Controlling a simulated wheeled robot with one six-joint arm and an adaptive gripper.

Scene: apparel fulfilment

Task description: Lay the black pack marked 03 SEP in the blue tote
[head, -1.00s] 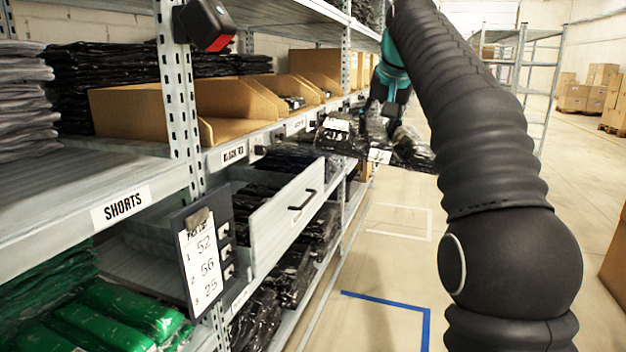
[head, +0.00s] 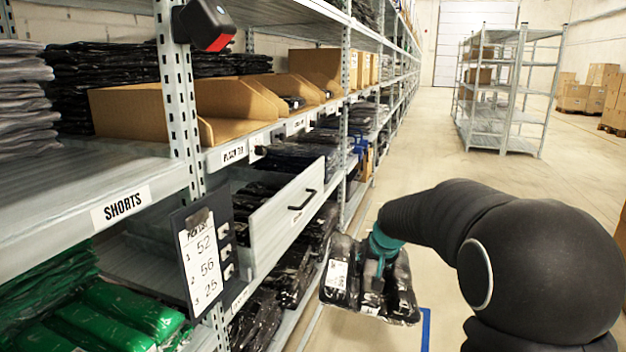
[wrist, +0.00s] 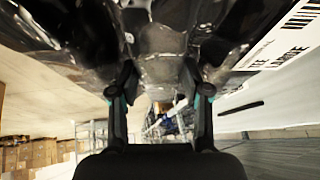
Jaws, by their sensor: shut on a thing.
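A black plastic-wrapped pack (head: 402,292) with white labels hangs from my gripper (head: 380,264) in the head view, out in the aisle beside the shelf fronts. The fingers pinch its middle, and both ends hang clear. In the wrist view, my gripper (wrist: 158,90) is shut on the shiny black pack (wrist: 155,35), which fills the top of the picture. A white label with "LARGE" shows at the right there. I cannot read 03 SEP on it. I cannot make out the blue tote; a blue floor line (head: 426,325) shows partly behind the pack.
A grey drawer (head: 285,225) stands pulled out of the shelving left of the pack. A clipboard (head: 203,262) hangs on the near post. Green packs (head: 125,310) fill the lower shelf. The aisle floor between is clear.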

